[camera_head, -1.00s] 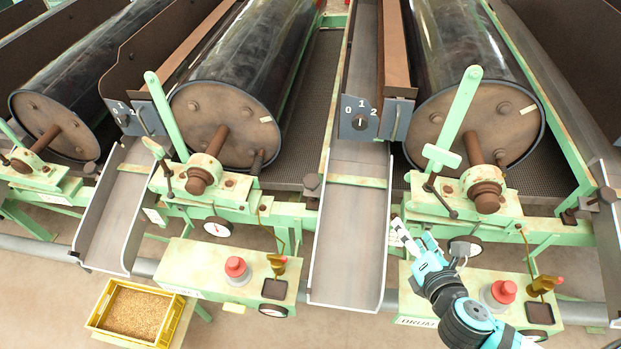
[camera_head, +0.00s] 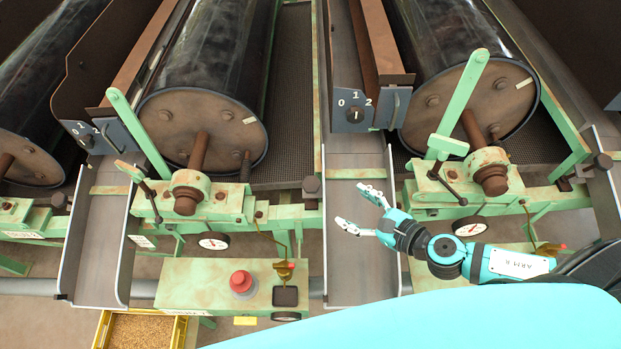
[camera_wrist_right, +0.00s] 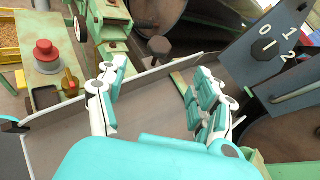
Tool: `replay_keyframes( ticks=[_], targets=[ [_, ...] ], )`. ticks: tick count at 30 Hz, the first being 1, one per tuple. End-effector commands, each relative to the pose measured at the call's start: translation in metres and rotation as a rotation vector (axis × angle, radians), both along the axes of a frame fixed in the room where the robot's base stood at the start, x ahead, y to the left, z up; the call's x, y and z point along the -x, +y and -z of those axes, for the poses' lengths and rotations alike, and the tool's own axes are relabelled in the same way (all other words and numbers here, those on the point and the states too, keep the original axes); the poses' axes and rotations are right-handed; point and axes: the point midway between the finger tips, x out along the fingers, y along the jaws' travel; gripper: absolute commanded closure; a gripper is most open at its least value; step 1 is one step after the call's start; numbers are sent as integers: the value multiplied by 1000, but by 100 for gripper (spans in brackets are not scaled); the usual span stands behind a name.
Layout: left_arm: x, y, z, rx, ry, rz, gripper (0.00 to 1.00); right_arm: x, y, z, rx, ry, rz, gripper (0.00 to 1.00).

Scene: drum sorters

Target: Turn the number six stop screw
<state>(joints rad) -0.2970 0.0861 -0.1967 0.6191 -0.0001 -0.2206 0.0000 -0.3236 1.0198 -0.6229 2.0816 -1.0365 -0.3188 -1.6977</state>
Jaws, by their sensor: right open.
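No number six shows legibly on any screw, so I cannot tell which is the number six stop screw. A dark hex-headed bolt (camera_head: 311,186) stands on the green frame left of the middle chute; a similar bolt (camera_wrist_right: 160,45) shows beyond my fingers in the right wrist view. Another hex bolt (camera_head: 603,162) is at the far right. A dark screw with a bar handle (camera_head: 452,190) sits by the right drum's bearing. My right gripper (camera_head: 358,210) is open and empty over the middle chute, fingers pointing left; it also shows in the right wrist view (camera_wrist_right: 155,88). My left gripper is out of view.
The metal chute (camera_head: 352,265) has raised side walls below my right gripper. A control box with a red button (camera_head: 241,281) stands left. Dial plates (camera_head: 355,108) hang above the chutes. A yellow grain crate (camera_head: 101,330) is at bottom left. Green levers (camera_head: 463,100) rise near the drums.

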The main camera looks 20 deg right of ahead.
Motion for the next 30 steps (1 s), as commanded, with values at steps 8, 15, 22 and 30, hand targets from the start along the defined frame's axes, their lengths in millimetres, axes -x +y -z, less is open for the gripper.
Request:
replay_keyframes(
  ticks=[8,15,22,30],
  targets=[
    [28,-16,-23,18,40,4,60,-52,28,16,-5,-5,2,32],
    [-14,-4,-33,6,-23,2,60,-92,49,38,-4,-2,3,32],
    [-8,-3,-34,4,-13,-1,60,-115,61,50,-2,-2,2,32],
    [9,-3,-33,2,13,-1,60,-120,64,53,-2,0,1,32]
  ],
)
